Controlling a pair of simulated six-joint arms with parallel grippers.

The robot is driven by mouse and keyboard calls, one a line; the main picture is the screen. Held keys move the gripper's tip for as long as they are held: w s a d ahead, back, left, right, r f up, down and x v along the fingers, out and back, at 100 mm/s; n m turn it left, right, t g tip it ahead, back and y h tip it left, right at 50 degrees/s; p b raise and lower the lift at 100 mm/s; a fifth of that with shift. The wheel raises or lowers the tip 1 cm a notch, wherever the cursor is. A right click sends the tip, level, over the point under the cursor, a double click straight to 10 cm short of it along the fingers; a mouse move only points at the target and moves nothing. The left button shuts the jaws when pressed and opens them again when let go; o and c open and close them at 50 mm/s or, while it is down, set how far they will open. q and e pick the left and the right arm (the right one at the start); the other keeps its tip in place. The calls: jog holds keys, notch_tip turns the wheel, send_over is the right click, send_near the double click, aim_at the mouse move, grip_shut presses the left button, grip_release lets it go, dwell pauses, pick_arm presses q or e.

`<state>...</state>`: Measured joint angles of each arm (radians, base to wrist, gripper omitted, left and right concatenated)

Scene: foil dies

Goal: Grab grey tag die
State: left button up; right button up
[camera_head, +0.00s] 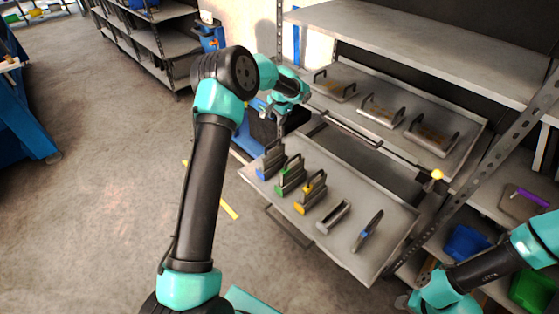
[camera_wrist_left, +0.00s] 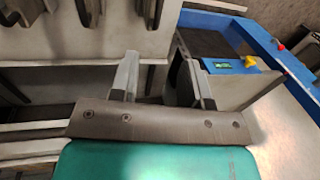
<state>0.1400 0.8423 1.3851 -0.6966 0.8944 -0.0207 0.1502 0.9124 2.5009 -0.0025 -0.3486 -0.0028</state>
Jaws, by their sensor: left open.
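In the head view, several dies stand in a row on the lower pulled-out shelf (camera_head: 285,222). From left to right come a blue-based die (camera_head: 268,162), a green one (camera_head: 290,177), a yellow one (camera_head: 312,193), a plain grey one (camera_head: 333,217) and a thin one with blue (camera_head: 369,231). The plain grey one looks like the grey tag die; its tag is too small to read. My left gripper (camera_head: 280,122) hangs beyond the far left end of the row, apart from the grey die. Its two fingers stand apart in the left wrist view (camera_wrist_left: 163,80).
An upper shelf holds handled grey plates (camera_head: 382,110). A blue-edged cart (camera_wrist_left: 275,52) lies beside my left gripper in the wrist view.

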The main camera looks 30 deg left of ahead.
pick_arm(q)
jog(key=shift+f, duration=0.2)
send_near(273, 143)
notch_tip(273, 143, down, 5)
jog(key=a, duration=0.1)
jog(key=shift+a+f, duration=0.1)
jog(key=shift+f, duration=0.05)
jog(key=shift+f, duration=0.1)
dwell(0.4)
jog(key=shift+w+a+f, duration=0.1)
jog(key=shift+a+f, duration=0.05)
jog(key=shift+f, duration=0.65)
jog(key=shift+w+a+f, duration=0.1)
jog(key=shift+a+f, duration=0.1)
jog(key=shift+f, duration=0.65)
jog(key=shift+w+a+f, duration=0.1)
jog(key=shift+a+f, duration=0.05)
jog(key=shift+f, duration=0.65)
jog(key=shift+c, duration=0.3)
grip_shut()
